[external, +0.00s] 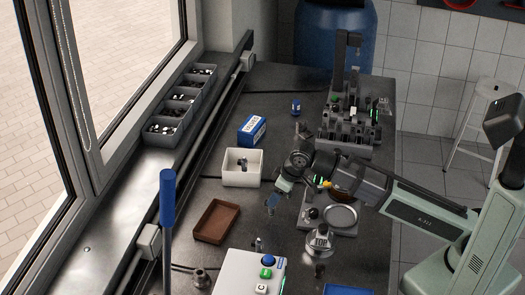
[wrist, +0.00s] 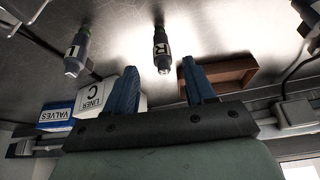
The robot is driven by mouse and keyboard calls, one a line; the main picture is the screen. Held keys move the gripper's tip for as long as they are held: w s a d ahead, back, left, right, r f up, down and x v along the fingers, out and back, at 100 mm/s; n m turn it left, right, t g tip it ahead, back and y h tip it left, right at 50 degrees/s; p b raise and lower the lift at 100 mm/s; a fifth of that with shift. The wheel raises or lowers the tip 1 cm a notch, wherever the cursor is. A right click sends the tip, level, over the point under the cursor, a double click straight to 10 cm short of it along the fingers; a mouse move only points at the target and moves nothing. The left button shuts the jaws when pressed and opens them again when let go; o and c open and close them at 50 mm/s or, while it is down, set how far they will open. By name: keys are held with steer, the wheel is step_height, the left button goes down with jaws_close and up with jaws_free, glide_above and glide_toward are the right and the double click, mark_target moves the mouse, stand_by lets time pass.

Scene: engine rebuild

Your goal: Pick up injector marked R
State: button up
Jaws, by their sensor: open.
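The injector marked R (wrist: 162,52) hangs into the top middle of the wrist view, a dark grey body with a pale label and a lighter tip. It lies in line with the gap between my fingers, just beyond the fingertips. A second, similar injector with another mark (wrist: 77,52) is to its left. My gripper (wrist: 159,66) is open with two blue fingers and nothing between them. In the external view my gripper (external: 271,205) is over the bench, right of the brown tray. Which small part there is the R injector, I cannot tell.
The brown tray (external: 216,221) also shows in the wrist view (wrist: 232,67). A white box (external: 241,180) and a blue box (external: 252,131) stand behind it. A labelled piston (external: 320,241) and a round metal dish (external: 341,216) are to the right. A button box (external: 240,275) is in front.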

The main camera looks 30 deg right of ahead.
steer(key=shift+w+a+f, duration=0.1)
steer(key=shift+w+f, duration=0.1)
steer(key=shift+f, duration=0.3)
steer(key=shift+f, duration=0.1)
steer(key=shift+a+x, duration=0.15)
steer(key=shift+x, duration=1.1)
steer(key=shift+a+x, duration=0.15)
steer(key=shift+x, duration=1.1)
jaws_close()
